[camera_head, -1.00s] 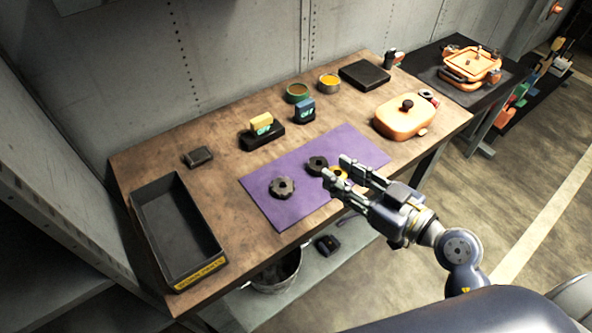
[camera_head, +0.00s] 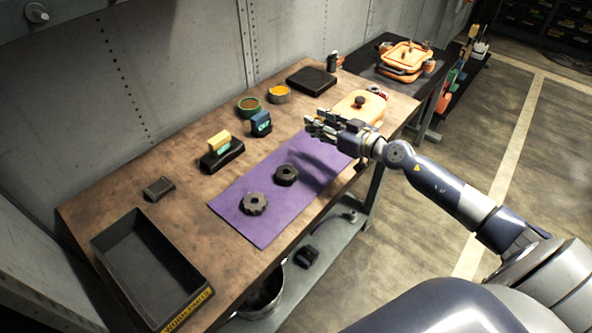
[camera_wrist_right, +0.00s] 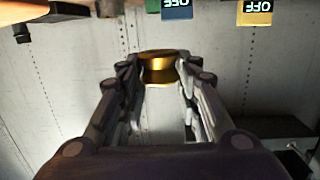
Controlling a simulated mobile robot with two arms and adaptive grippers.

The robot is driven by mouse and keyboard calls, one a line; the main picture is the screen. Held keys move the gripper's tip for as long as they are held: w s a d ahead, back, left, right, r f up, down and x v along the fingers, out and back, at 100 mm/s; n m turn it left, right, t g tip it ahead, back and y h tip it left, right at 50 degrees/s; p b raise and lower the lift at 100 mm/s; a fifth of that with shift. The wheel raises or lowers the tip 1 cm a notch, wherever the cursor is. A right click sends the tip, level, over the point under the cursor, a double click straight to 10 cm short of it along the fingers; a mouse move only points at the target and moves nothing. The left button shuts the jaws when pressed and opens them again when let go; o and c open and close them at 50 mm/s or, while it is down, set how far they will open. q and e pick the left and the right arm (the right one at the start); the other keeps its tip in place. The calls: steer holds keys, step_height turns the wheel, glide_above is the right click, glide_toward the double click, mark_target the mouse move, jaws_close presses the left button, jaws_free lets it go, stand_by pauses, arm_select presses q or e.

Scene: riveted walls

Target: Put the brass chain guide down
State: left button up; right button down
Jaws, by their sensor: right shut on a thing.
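The brass chain guide (camera_wrist_right: 158,70) shows in the right wrist view as a shiny gold round piece between my right fingertips. My right gripper (camera_head: 313,127), also seen in the right wrist view (camera_wrist_right: 155,75), is shut on it. In the head view the gripper is over the far right end of the purple mat (camera_head: 233,216), near the orange casing, and its fingers hide the guide. The guide appears to be held above the table (camera_head: 185,188). My left gripper is in neither view.
Two dark toothed wheels (camera_head: 255,204) (camera_head: 287,175) lie on the mat. An orange casing (camera_head: 352,106) with a black knob stands beyond my gripper. Blocks, tins and a black slab (camera_head: 311,81) line the back. A black tray (camera_head: 146,267) sits at front left.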

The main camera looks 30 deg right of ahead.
steer(key=b, duration=0.3)
glide_above(317, 157)
step_height(317, 157, down, 5)
steer(key=shift+d+r, duration=0.1)
steer(key=shift+f+b, duration=0.7)
steer(key=shift+f, duration=0.4)
step_height(317, 157, down, 3)
steer(key=shift+r+b, duration=0.1)
steer(key=shift+b, duration=0.8)
steer(key=shift+r, duration=0.1)
steer(key=c, duration=1.2)
jaws_free()
